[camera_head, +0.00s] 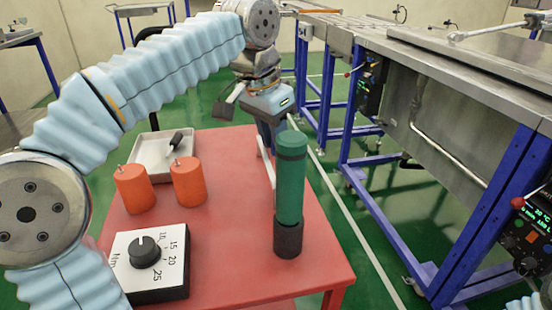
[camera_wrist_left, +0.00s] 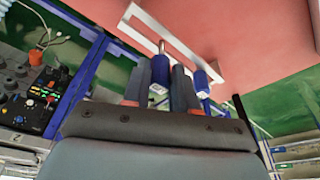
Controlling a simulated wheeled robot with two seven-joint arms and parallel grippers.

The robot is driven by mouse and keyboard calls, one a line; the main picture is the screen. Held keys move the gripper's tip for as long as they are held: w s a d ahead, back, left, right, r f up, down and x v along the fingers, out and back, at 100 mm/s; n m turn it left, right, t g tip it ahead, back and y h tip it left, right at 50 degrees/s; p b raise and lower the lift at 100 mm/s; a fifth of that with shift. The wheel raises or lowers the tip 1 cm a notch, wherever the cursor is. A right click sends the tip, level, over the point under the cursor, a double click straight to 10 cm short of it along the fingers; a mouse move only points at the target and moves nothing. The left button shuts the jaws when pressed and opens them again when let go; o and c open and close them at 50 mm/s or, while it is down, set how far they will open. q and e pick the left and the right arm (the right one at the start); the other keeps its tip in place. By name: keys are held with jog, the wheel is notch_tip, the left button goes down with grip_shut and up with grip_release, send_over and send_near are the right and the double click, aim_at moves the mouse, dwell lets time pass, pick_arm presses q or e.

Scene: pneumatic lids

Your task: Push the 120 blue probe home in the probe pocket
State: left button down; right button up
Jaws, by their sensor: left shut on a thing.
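My left gripper (camera_head: 267,135) is low at the far edge of the red table; its fingertips are hard to make out in the head view. In the left wrist view its two dark fingers (camera_wrist_left: 161,82) are shut on a narrow thing. A metal pin (camera_wrist_left: 161,46) sticks out past the fingers, and a blue and white patch, likely the blue probe (camera_wrist_left: 157,91), shows between them. The pin reaches the white rectangular frame (camera_wrist_left: 211,70), perhaps the probe pocket; I cannot tell how deep it sits. A second blue cylinder (camera_wrist_left: 207,85) stands beside the right finger.
The red table (camera_head: 235,205) carries two orange cylinders (camera_head: 134,190) (camera_head: 188,183), a shallow tray (camera_head: 150,155) with a dark-handled tool, a dial box (camera_head: 150,265) and a tall green cylinder (camera_head: 291,185). A steel conveyor machine (camera_head: 440,110) stands at the right.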

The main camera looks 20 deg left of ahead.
pick_arm(q)
jog(key=shift+w+v, duration=0.2)
jog(key=shift+v, duration=0.7)
jog(key=shift+w+v, duration=0.2)
jog(key=shift+v, duration=0.75)
jog(key=shift+d+r, duration=0.1)
jog(key=shift+d, duration=0.1)
